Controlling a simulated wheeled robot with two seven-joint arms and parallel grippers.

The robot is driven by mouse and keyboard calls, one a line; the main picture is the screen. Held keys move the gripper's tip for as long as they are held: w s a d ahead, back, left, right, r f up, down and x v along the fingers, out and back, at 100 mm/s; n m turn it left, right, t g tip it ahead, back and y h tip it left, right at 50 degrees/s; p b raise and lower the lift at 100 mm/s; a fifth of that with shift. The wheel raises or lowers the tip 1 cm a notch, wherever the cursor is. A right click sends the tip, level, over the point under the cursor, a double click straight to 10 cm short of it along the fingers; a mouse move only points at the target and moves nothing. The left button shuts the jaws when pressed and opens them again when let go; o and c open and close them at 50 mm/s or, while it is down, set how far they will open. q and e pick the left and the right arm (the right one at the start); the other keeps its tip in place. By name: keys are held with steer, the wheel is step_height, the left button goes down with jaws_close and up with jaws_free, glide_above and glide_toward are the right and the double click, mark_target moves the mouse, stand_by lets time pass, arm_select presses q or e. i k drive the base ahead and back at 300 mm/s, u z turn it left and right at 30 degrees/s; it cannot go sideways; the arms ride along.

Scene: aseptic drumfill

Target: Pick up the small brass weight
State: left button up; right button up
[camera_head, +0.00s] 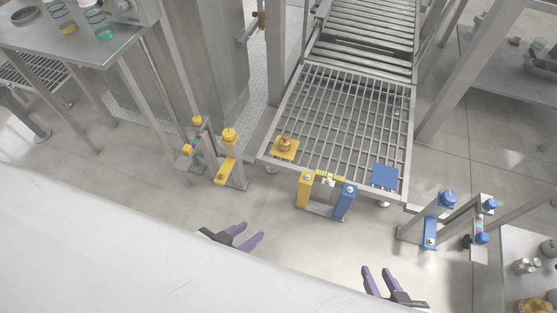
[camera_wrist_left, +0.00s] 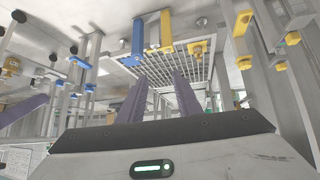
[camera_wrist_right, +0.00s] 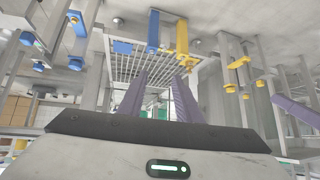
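A small brass weight (camera_head: 285,144) stands on a yellow square pad (camera_head: 276,154) at the near left corner of a metal grid platform (camera_head: 352,118). My left gripper (camera_head: 246,237) is open and empty in front of the platform, to the lower left of the weight and well apart from it. In the left wrist view its two purple fingers (camera_wrist_left: 158,95) are parted. My right gripper (camera_head: 374,277) is open and empty farther right, also away from the platform. Its parted fingers show in the right wrist view (camera_wrist_right: 156,95).
A blue pad (camera_head: 385,175) lies on the platform's near right corner. Yellow (camera_head: 229,158) and blue (camera_head: 431,226) post stands flank the platform. Yellow and blue uprights (camera_head: 327,195) stand at its front edge. A table at lower right (camera_head: 515,243) holds metal pieces. A large white surface fills the lower left.

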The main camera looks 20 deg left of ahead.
mark_target(284, 142)
steer(key=z, duration=0.05)
steer(key=k, duration=0.7)
steer(key=u, duration=1.35)
steer(key=i, duration=1.95)
steer(key=z, duration=0.8)
